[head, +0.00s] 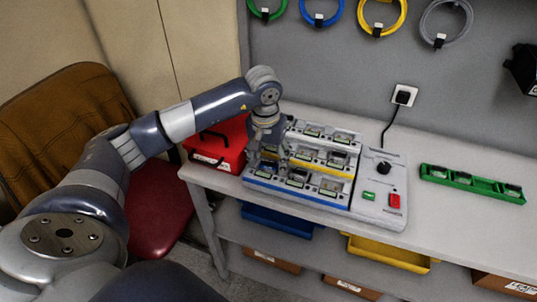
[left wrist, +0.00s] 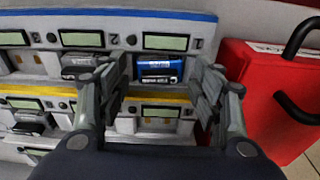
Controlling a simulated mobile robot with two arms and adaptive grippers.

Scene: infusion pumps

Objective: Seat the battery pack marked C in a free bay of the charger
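The charger (head: 352,190) stands on the bench with stepped rows of bays edged in white, yellow and blue. My left gripper (head: 262,158) is over its left end, pointing down. In the left wrist view my left gripper (left wrist: 158,95) is open, one finger on each side of a bay column. A blue pack (left wrist: 160,68) shows between the fingers, in a bay of the blue-edged row; I cannot tell whether the fingers touch it. Dark packs (left wrist: 78,66) sit in other bays. The letter C is not readable on any pack. My right gripper is out of view.
A red box (head: 224,142) with a black handle stands close left of the charger; it also shows in the wrist view (left wrist: 262,95). A green tray (head: 450,179) with several dark packs lies at the right. Bare bench lies between charger and tray.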

